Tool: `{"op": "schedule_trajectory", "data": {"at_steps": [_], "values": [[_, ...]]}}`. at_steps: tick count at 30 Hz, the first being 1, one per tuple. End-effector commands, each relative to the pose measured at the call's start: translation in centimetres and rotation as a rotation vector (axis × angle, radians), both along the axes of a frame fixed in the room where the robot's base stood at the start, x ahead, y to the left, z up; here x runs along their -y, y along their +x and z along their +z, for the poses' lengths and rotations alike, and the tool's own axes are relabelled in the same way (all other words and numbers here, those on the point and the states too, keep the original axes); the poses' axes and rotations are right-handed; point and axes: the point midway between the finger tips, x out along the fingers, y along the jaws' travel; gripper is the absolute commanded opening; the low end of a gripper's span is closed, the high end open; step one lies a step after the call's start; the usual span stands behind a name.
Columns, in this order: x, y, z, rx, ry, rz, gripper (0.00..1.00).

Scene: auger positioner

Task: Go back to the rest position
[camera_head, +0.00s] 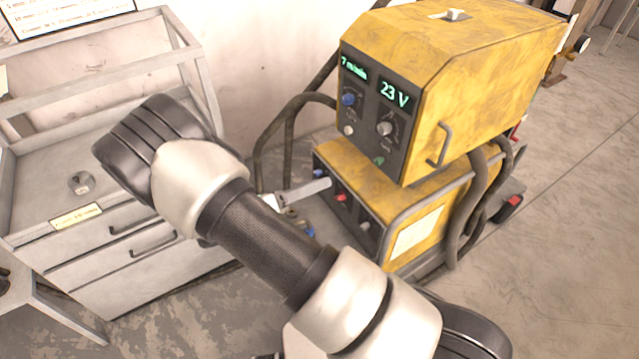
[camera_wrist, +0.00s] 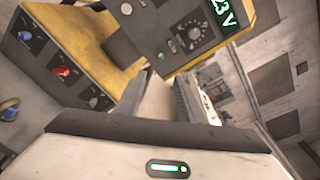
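My gripper (camera_head: 305,190) is largely hidden behind my arm in the head view. A pale finger part shows beside the front panel of the lower yellow unit (camera_head: 370,185), close to its red knob (camera_head: 341,197). I cannot tell whether it touches. No held thing is visible.
The upper yellow welding unit (camera_head: 455,75) reads 23 V and has cables at its sides. A grey drawer cabinet (camera_head: 130,270) with a frame on top stands at left, a small round part (camera_head: 82,183) on it. Floor at right (camera_head: 570,220) is clear.

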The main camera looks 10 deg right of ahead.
Motion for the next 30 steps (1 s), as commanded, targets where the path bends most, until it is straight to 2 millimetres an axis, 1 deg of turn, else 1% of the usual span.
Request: {"op": "schedule_trajectory", "data": {"at_steps": [11, 14, 17, 20, 24, 27, 30], "values": [[0.1, 0.0, 0.0, 0.001, 0.002, -0.002, 0.35], [0.6, -0.2, 0.8, 0.024, 0.038, -0.034, 0.35], [1.9, -0.9, 2.9, 0.096, 0.145, -0.128, 0.35], [3.7, -2.4, 5.7, 0.217, 0.312, -0.280, 0.35], [5.8, -5.5, 9.7, 0.431, 0.561, -0.530, 0.35], [6.8, -7.7, 12.4, 0.591, 0.726, -0.709, 0.35], [7.3, -10.0, 15.0, 0.758, 0.878, -0.886, 0.35]]}}
